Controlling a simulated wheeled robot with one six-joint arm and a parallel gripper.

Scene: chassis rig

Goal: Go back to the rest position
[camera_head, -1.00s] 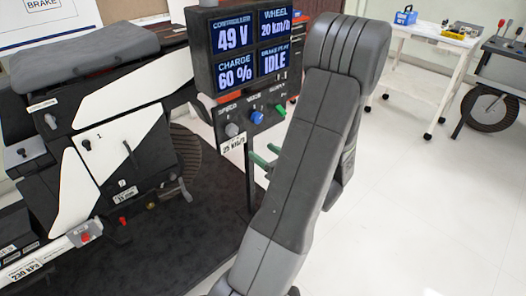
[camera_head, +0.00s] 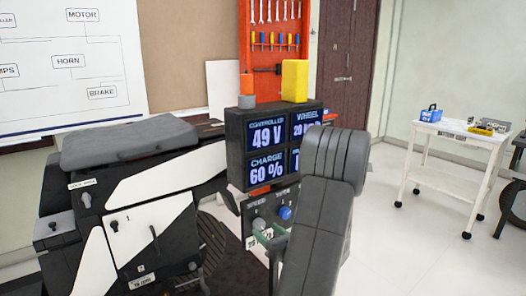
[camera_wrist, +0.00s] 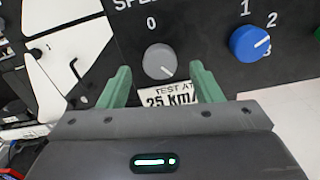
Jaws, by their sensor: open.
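My gripper (camera_wrist: 161,88) has two green fingers, apart and empty, in the wrist view. The fingers stand on either side of a grey speed knob (camera_wrist: 159,61) on a black panel, in front of a white "TEST AT 25 KM/" label (camera_wrist: 168,97). I cannot tell whether they touch the panel. In the head view the green fingers (camera_head: 268,234) show low beside the panel, partly hidden by my grey arm. A blue knob (camera_wrist: 250,43) sits to the right. The display box (camera_head: 262,150) above reads 49 V and 60 %; my arm covers part of its right side.
A black and white chassis (camera_head: 150,235) with a grey seat (camera_head: 130,142) fills the left. A yellow block (camera_head: 295,80) and an orange-topped grey object (camera_head: 247,92) stand on the display box. A white cart (camera_head: 455,150) stands at the right. Floor before the cart is clear.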

